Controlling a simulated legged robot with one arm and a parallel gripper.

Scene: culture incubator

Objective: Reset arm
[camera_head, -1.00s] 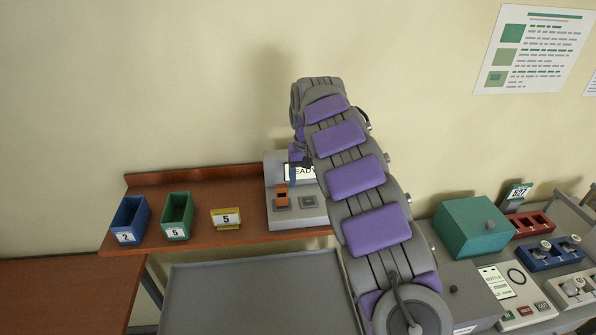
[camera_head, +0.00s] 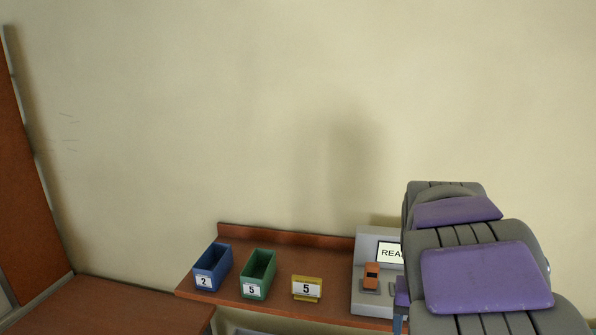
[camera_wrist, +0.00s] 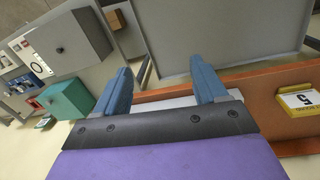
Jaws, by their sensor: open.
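My arm is at the lower right of the head view, with its grey and purple links covering part of the grey device. My gripper (camera_wrist: 163,88) shows in the wrist view, with two blue fingers spread apart and nothing between them. Beyond the fingers are a grey tray (camera_wrist: 225,35) and the edge of the brown shelf (camera_wrist: 262,85). In the head view the fingertips are hidden or out of the picture.
The shelf (camera_head: 280,308) carries a blue bin (camera_head: 213,268) marked 2, a green bin (camera_head: 258,274) marked 5, a yellow sign (camera_head: 306,289) marked 5, and the grey device (camera_head: 369,300) with an orange part. A teal box (camera_wrist: 70,99) stands left in the wrist view.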

